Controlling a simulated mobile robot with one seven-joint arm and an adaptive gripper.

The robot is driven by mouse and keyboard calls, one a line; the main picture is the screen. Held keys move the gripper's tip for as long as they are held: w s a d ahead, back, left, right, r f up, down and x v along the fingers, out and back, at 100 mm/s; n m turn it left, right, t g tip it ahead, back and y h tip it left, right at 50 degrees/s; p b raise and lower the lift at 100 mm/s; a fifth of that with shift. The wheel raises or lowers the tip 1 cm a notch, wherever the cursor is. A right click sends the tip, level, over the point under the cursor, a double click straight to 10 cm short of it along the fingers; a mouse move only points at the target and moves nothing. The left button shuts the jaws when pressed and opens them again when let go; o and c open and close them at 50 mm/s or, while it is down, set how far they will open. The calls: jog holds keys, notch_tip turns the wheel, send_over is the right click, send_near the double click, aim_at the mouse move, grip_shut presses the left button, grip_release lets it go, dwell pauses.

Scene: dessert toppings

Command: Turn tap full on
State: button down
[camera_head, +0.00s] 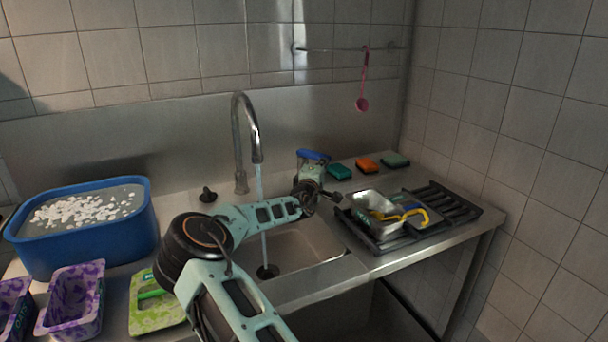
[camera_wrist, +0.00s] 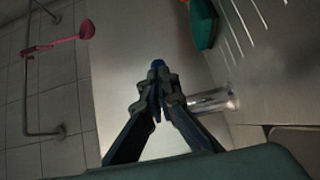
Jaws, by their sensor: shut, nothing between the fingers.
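The tap is a tall chrome gooseneck (camera_head: 241,135) behind the sink (camera_head: 312,246) in the head view. A thin stream of water (camera_head: 260,185) runs from its spout down to the drain. A small dark knob (camera_head: 208,194) stands on the counter left of the tap base; I cannot tell if it is the tap's handle. My gripper (camera_head: 333,197) is right of the tap, above the sink's back right corner, well apart from the spout and knob. In the wrist view my gripper (camera_wrist: 158,92) has its fingers together and empty. The tap is not visible there.
A clear container with a blue top (camera_head: 312,156) stands just behind my gripper. Sponges (camera_head: 367,165) lie behind the black rack (camera_head: 460,209), which holds a metal tray (camera_head: 362,198). A blue tub (camera_head: 90,245) stands left. A pink ladle (camera_head: 362,104) hangs from the wall rail.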

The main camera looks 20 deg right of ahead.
jog(key=shift+w+d+b, duration=0.15)
jog(key=shift+d+b, duration=0.25)
jog(key=shift+d, duration=0.15)
dwell(0.4)
